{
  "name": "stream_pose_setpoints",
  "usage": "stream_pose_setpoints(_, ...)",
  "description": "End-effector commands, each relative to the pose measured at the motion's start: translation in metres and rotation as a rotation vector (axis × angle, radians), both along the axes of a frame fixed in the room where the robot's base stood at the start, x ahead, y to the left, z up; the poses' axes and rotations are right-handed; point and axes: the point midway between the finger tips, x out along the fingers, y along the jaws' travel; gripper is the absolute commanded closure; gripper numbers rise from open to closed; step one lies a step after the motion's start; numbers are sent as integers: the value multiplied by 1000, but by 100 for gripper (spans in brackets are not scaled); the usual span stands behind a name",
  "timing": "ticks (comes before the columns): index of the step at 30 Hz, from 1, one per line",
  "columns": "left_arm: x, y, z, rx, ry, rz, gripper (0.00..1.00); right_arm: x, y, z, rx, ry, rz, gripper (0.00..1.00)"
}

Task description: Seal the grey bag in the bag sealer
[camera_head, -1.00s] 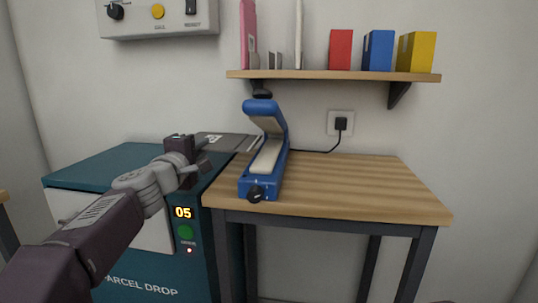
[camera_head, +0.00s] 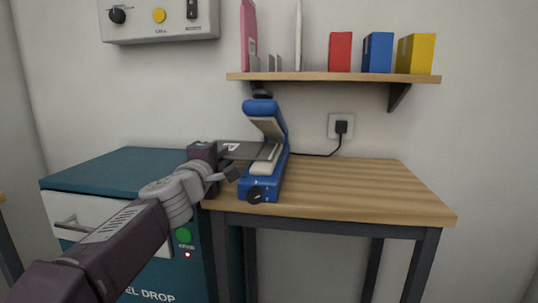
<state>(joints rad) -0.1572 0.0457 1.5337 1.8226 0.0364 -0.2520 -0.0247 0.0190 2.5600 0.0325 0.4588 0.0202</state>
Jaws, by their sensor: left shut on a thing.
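The blue bag sealer (camera_head: 262,188) stands on the wooden table near its left edge, with its upper arm raised and its jaws open. The flat grey bag (camera_head: 243,149) with a white label lies level at the sealer's left side. Its right edge reaches across the sealer's pale lower jaw, under the raised arm. My left gripper (camera_head: 228,170) is at the bag's near left side and is shut on it; the fingers partly hide the hold. My right gripper is out of view.
The teal parcel drop cabinet (camera_head: 105,172) stands left of the wooden table (camera_head: 350,188), whose right part is clear. A shelf (camera_head: 330,76) with coloured boxes hangs above. The sealer's cord runs to a wall socket (camera_head: 340,127).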

Motion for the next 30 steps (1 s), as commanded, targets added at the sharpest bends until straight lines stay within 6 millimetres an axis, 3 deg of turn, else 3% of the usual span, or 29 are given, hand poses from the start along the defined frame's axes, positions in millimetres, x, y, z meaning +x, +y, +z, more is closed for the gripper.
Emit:
stream_pose_setpoints(25,0,0,13,-1,0,0,100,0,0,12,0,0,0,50)
stream_pose_setpoints(30,2,8,13,0,-1,2,100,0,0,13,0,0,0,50)
